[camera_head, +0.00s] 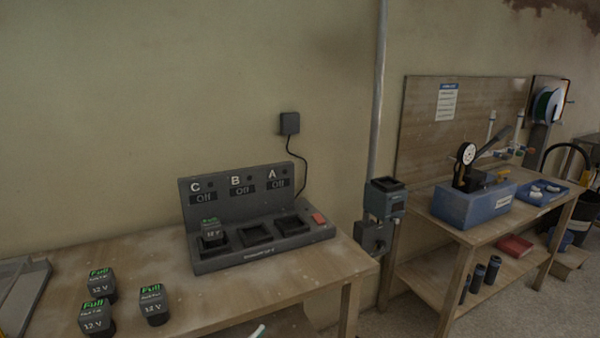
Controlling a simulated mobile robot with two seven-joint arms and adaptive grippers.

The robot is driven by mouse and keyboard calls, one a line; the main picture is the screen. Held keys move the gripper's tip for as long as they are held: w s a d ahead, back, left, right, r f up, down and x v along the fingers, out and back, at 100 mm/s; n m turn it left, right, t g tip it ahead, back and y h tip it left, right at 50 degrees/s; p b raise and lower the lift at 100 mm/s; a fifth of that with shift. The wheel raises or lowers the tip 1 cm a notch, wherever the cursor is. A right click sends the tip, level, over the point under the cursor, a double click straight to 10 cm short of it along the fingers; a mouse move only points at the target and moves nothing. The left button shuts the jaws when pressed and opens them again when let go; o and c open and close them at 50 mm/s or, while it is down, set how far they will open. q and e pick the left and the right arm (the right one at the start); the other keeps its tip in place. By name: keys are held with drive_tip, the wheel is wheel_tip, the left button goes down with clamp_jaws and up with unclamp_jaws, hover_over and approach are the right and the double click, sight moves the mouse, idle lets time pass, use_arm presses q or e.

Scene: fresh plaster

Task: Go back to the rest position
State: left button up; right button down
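Neither of my grippers shows in the head view. The charging station (262,256) is dark grey and stands on the wooden table (215,312), with bays marked C, B and A, all reading "Off". A battery pack (211,233) sits in the bay under C. The bays under B and A look empty. Battery packs with green "Full" labels stand on the table at the left: one at the back (102,288), one in front (97,318) and one to their right (153,306).
A grey tray (38,296) lies at the table's left edge. A pole (376,90) with a grey box stands right of the table. A second bench (470,236) at the right bears a blue box (470,206) and a blue tray (545,196). A small pale object at the bottom edge is unclear.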

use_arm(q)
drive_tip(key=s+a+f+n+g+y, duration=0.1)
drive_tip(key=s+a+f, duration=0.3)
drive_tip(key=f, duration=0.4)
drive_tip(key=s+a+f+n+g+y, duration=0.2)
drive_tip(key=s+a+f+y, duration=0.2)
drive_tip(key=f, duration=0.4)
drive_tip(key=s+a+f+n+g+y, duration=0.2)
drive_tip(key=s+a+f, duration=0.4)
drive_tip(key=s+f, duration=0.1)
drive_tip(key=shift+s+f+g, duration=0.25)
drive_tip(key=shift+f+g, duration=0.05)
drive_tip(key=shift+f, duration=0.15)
